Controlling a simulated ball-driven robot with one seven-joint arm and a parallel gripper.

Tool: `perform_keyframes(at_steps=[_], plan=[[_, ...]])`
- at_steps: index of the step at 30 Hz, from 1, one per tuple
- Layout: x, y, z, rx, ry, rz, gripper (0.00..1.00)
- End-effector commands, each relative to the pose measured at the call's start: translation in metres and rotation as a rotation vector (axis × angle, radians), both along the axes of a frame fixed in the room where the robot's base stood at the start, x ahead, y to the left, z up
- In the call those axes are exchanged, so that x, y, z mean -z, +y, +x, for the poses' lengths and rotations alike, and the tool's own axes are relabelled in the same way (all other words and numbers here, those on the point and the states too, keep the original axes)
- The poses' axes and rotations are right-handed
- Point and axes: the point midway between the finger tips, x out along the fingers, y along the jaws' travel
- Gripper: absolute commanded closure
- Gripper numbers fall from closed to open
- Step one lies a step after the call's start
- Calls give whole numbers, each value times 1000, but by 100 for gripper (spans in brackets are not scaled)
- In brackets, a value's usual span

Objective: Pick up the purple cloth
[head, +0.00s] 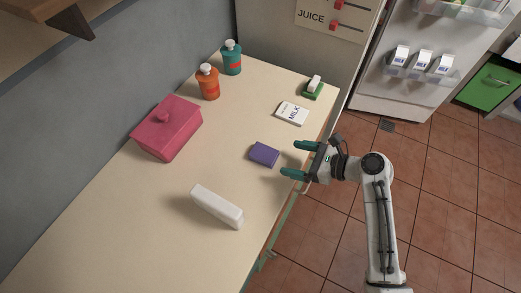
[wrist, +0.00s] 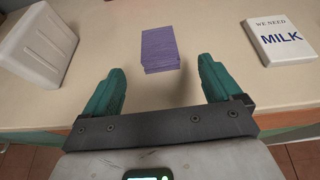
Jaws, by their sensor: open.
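The purple cloth (head: 264,154) is a small folded block lying flat on the counter near its right edge in the head view. In the wrist view the cloth (wrist: 160,49) lies ahead of the fingertips, roughly centred between them. My gripper (head: 294,159) is open and empty, with green fingers spread at the counter's edge, just right of the cloth in the head view. In the wrist view the fingers of my gripper (wrist: 160,78) are apart and do not touch the cloth.
On the counter (head: 110,225) stand a white block (head: 217,207), a pink lidded box (head: 168,128), an orange bottle (head: 208,82) and a teal bottle (head: 231,57). A milk note (head: 292,113) and a green sponge holder (head: 313,90) lie beyond the cloth. Bare counter surrounds the cloth.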

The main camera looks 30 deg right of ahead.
Motion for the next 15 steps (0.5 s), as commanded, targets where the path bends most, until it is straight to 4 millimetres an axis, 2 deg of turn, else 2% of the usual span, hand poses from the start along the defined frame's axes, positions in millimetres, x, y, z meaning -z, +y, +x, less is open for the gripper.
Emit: perform_keyframes(at_steps=[6,15], plan=[[13,20,23,-5,2,-3,8],[22,35,42,-6,2,-4,8]])
